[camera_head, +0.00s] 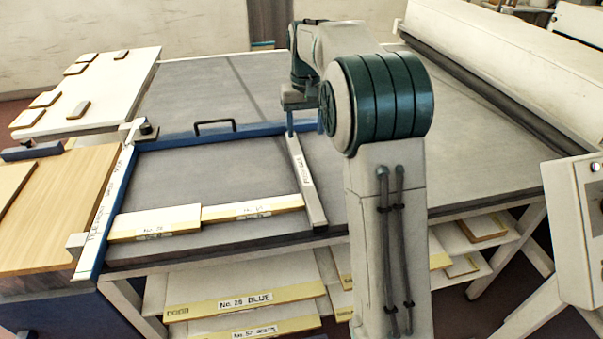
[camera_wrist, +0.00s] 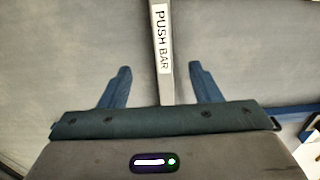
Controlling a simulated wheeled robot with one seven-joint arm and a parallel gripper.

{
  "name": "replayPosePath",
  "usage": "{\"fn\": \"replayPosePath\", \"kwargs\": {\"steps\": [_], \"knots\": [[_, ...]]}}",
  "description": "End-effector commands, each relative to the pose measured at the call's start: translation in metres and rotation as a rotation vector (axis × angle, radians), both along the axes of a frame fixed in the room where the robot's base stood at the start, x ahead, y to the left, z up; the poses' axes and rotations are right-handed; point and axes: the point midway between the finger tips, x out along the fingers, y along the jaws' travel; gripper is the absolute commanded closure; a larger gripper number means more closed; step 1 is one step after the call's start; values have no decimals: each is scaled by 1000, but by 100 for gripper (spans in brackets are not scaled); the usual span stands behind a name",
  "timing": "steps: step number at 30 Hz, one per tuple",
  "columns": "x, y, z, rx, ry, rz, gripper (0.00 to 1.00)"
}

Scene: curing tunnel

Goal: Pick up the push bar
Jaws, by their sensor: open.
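The push bar (camera_head: 307,178) is a long narrow grey bar with a white label. It lies on the grey table top, running from the blue rail towards the table's front edge. In the wrist view the push bar (camera_wrist: 162,38) runs down the middle, its label reading "PUSH BAR". My gripper (camera_wrist: 160,70) is open, with one blue finger on each side of the bar and a gap on both sides. In the head view my gripper (camera_head: 298,118) is over the bar's far end, partly hidden by my arm. Its height above the table is hard to tell.
A blue rail (camera_head: 180,136) with a black handle (camera_head: 213,122) crosses the table behind the bar. Two yellow-edged boards (camera_head: 155,223) (camera_head: 250,210) lie left of the bar. A white roller machine (camera_head: 510,60) stands at right. The table's middle (camera_head: 200,90) is clear.

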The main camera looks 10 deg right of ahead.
Motion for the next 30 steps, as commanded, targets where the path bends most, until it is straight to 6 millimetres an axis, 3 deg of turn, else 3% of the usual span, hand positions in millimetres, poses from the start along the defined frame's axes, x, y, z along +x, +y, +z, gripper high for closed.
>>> {"fn": "replayPosePath", "kwargs": {"steps": [5,15,23,30], "knots": [[11,1,-12,-2,13,2,43],[11,1,-74,-1,14,3,43],[11,2,-95,-1,12,3,43],[12,4,-129,-2,13,2,43]]}}
